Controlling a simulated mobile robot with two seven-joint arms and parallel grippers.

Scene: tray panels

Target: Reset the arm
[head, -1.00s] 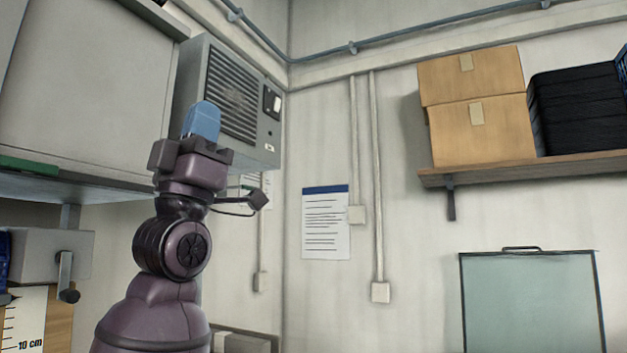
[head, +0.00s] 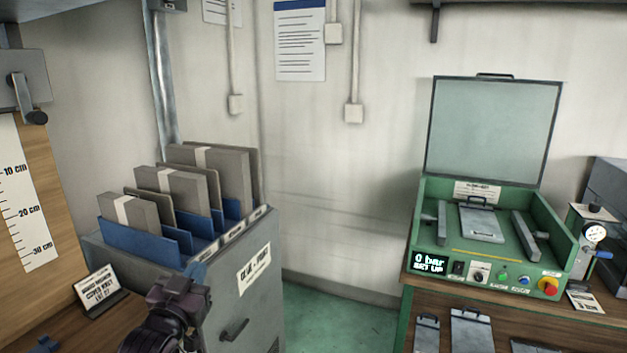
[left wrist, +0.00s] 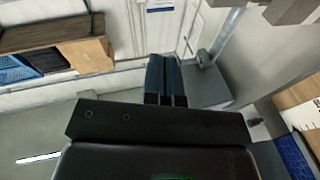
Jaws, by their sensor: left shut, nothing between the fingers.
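My left gripper (head: 195,272) shows at the bottom of the head view, with my purple-grey arm below it. My right gripper is in neither view.
A grey cabinet (head: 240,307) holds grey panels (head: 222,180) between blue dividers. A small label stand (head: 98,292) is on the brown bench at left. A green machine (head: 498,262) with its lid up stands on the right bench. Green floor (head: 335,318) lies between.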

